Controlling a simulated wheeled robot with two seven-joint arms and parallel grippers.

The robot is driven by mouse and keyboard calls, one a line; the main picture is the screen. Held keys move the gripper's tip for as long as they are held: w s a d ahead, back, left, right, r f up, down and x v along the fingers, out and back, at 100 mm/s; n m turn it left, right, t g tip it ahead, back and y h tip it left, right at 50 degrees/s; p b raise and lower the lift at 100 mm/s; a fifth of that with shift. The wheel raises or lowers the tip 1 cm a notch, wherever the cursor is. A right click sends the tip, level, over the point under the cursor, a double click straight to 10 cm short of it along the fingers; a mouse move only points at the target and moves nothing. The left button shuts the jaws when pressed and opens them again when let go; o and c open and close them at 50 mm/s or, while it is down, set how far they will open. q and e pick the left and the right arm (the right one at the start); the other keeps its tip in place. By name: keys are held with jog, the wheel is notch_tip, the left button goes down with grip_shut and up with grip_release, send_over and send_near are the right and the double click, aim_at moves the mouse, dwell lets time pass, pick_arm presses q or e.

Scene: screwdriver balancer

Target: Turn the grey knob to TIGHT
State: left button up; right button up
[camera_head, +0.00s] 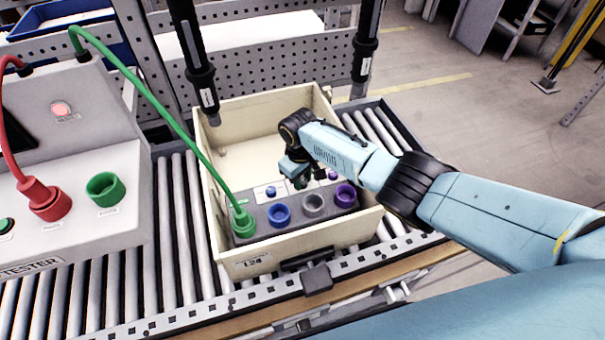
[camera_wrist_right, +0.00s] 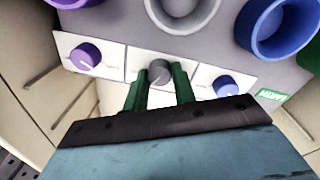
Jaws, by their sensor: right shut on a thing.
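The grey knob (camera_wrist_right: 159,70) sits on a white panel between a purple knob (camera_wrist_right: 85,55) and a blue knob (camera_wrist_right: 225,86) in the right wrist view. My right gripper (camera_wrist_right: 160,85) has its green fingers on either side of the grey knob and is shut on it. In the head view my right gripper (camera_head: 297,176) reaches down over the grey box (camera_head: 325,216) inside the cream crate (camera_head: 244,262), and it hides most of the grey knob. I cannot read the knob's pointer or a TIGHT label. My left gripper is not in view.
Blue (camera_head: 280,215), grey (camera_head: 313,205) and purple (camera_head: 345,195) sockets line the box's front. A green plug (camera_head: 243,224) and cable run to the tester (camera_head: 75,210) at left. Two dark screwdrivers (camera_head: 205,85) hang above the crate. The crate walls surround the box.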

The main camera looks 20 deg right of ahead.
jog(key=shift+m+p, duration=0.45)
jog(key=shift+m, duration=1.85)
jog(key=shift+w, duration=0.1)
jog(key=o, duration=1)
jog(key=shift+a+r+p, duration=0.2)
jog(key=shift+r+p, duration=0.75)
jog(key=shift+r, duration=2.4)
jog(key=shift+a+r+p, duration=0.15)
jog(key=shift+r+p, duration=0.75)
jog(key=shift+r, duration=2.45)
